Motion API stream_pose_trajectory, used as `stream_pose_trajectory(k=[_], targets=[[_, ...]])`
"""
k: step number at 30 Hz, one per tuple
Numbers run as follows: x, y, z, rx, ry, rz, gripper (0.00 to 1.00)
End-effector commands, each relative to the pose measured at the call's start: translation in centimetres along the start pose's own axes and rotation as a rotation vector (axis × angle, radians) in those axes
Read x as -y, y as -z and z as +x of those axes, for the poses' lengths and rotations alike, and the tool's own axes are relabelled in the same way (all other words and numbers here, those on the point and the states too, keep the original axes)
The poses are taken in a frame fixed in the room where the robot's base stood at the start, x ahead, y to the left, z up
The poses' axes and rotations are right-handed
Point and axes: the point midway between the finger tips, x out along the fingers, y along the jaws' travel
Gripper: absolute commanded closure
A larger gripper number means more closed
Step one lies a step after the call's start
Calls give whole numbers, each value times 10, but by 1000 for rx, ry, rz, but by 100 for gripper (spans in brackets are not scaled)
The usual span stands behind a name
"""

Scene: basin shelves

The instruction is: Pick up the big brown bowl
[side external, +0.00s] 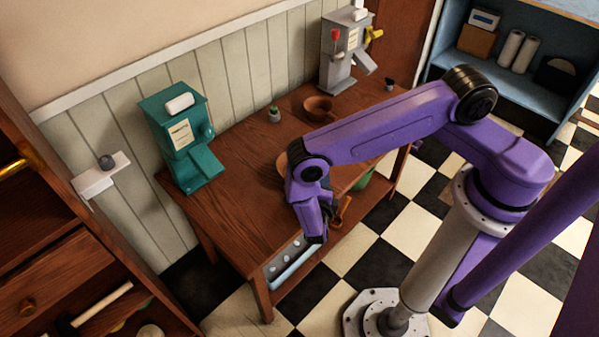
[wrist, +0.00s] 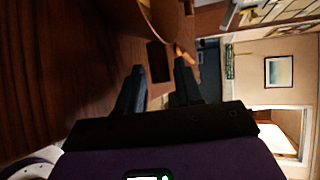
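A brown bowl (side external: 282,164) sits on the wooden table and is mostly hidden behind my arm in the side view; only its left edge clearly shows. It appears to be the big one. A smaller brown bowl (side external: 317,110) stands farther back, fully visible. My gripper (side external: 316,238) points down by the table's front edge, in front of the mostly hidden bowl. In the wrist view my gripper (wrist: 160,67) has its two dark fingers apart with nothing between them. A curved brown rim (wrist: 147,13) shows beyond the fingers at the top, probably the bowl's.
A teal dispenser (side external: 183,140) stands at the table's left end and a grey dispenser (side external: 341,55) at the back. A small grey pot (side external: 274,115) sits between them. The wooden table (side external: 225,205) is bare at front left. A blue-white tray (side external: 287,262) lies below.

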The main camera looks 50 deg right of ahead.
Motion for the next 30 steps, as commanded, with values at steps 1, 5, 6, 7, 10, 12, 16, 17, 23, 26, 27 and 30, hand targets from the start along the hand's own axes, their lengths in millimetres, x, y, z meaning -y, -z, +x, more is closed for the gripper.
stream_pose_trajectory(k=[1,5,6,7,10,12,16,17,23,26,27,30], targets=[[0,1,8,-4,0,2,65],[0,0,18,-1,0,1,65],[0,0,20,0,0,1,65],[0,0,21,1,0,1,65],[0,0,21,2,0,0,65],[0,0,21,2,0,0,65],[0,0,21,1,0,0,94],[0,0,21,1,0,0,100],[0,0,20,1,1,1,100],[0,0,20,1,1,1,100],[1,0,20,1,1,1,100],[2,-1,20,1,1,1,100]])
